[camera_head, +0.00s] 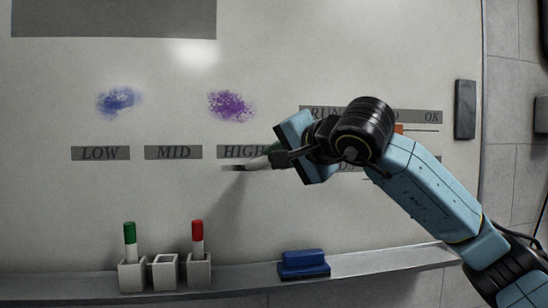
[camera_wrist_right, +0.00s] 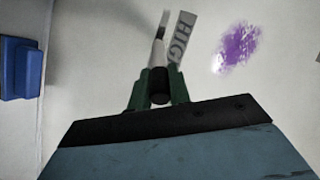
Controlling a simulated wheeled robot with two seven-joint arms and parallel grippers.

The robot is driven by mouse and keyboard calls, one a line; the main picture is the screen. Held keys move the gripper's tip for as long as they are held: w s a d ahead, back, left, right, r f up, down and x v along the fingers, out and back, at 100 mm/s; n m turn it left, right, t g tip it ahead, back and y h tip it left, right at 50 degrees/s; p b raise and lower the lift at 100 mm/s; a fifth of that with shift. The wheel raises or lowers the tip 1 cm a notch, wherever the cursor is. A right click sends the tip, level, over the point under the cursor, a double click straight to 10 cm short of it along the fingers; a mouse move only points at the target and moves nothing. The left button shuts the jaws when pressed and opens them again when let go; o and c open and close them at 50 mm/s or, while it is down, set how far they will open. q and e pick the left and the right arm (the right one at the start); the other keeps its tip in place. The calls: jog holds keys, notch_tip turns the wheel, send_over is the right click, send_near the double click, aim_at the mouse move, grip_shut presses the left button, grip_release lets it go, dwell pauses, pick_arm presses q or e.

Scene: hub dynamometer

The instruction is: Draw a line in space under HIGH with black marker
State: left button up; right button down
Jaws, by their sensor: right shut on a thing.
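The HIGH label (camera_head: 241,151) is a grey strip with dark letters on the whiteboard (camera_head: 60,210). My right gripper (camera_head: 277,157) is shut on the black marker (camera_head: 252,164), just right of and below the label. In the right wrist view the marker (camera_wrist_right: 158,85) has a white barrel and a black rear end between the green fingers (camera_wrist_right: 159,92). It points at the board beside HIGH (camera_wrist_right: 181,38). A short dark streak (camera_head: 230,168) shows at the tip under HIGH; I cannot tell ink from tip, nor whether the tip touches. My left gripper is out of view.
LOW (camera_head: 100,153) and MID (camera_head: 173,152) labels lie left. Blue (camera_head: 119,101) and purple (camera_head: 231,106) scribbles sit above. The ledge (camera_head: 235,283) holds cups with a green marker (camera_head: 130,241) and a red marker (camera_head: 197,238), the middle cup empty, and a blue eraser (camera_head: 304,263).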

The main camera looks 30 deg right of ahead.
jog(key=shift+d, duration=0.1)
jog(key=shift+s+d, duration=0.2)
jog(key=shift+d, duration=0.45)
jog(key=shift+s+d, duration=0.15)
jog(key=shift+d, duration=0.45)
jog(key=shift+d, duration=0.15)
jog(key=shift+s+d, duration=0.25)
jog(key=shift+d, duration=0.25)
jog(key=shift+s+d+b, duration=0.15)
jog(key=shift+d+b, duration=0.15)
jog(key=shift+d, duration=0.4)
jog(key=shift+a, duration=0.1)
